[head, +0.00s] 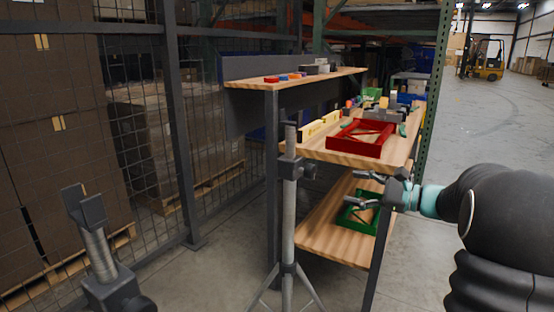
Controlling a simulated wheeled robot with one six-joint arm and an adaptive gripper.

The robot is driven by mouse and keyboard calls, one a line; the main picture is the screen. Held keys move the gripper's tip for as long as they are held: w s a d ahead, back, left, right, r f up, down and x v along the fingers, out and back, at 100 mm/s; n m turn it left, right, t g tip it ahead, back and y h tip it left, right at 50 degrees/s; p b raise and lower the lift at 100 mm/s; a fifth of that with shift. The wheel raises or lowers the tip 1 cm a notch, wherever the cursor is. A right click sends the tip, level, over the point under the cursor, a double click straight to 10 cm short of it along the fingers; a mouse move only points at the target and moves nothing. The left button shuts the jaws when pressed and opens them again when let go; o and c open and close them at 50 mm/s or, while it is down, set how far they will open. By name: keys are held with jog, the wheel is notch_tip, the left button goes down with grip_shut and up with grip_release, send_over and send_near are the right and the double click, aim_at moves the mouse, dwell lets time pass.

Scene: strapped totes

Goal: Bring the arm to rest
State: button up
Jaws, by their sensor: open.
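My gripper (366,189) is at the right middle of the head view, at the end of my dark arm with a teal wrist band. Its two fingers are apart and point left, with nothing seen between them. In the picture it lies in front of the shelf unit, below the middle shelf's edge and over part of the green tote (359,218). I cannot tell how far it is from the shelf. A red tote (341,147) with crossing straps sits on the middle wooden shelf. The green tote sits on the lower shelf, partly hidden by my gripper and a post.
The upper shelf (250,83) holds small red, blue and orange items. A grey stand (290,200) rises before the shelves. A mesh fence (180,130) stands left. Open floor (480,110) and a forklift (484,62) are back right.

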jog(key=s+a+f+n+g+h, duration=0.4)
jog(key=s+f+n+g+h, duration=0.3)
jog(key=s+f, duration=0.75)
jog(key=s+a+r+n+t+h, duration=0.1)
jog(key=s+a+r+n+h, duration=0.1)
jog(key=s+n, duration=0.3)
jog(key=s+a+r+n+t+h, duration=0.1)
jog(key=s+a+r+n+h, duration=0.2)
jog(key=s, duration=1)
jog(key=a+n+h, duration=0.1)
jog(key=n, duration=0.2)
jog(key=shift+s+a+h, duration=0.2)
jog(key=shift+a+h, duration=0.2)
